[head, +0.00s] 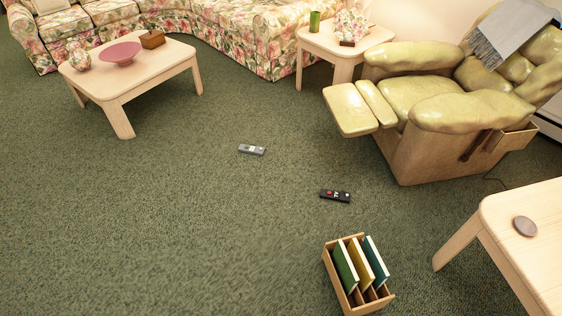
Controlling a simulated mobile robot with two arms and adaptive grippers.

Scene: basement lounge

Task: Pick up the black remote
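The black remote (335,196) lies flat on the green carpet, right of the middle of the head view, with red and light buttons on top. It is between the recliner and the wooden book box. A second, grey remote (252,150) lies on the carpet farther back and to the left. Neither of my grippers shows in the head view.
A wooden box with several books (329,262) stands nearer than the black remote. A green recliner (404,148) is behind right, a pale table (493,222) at right. A coffee table (117,104) and floral sofa (240,38) are farther back. The carpet (150,235) at left is clear.

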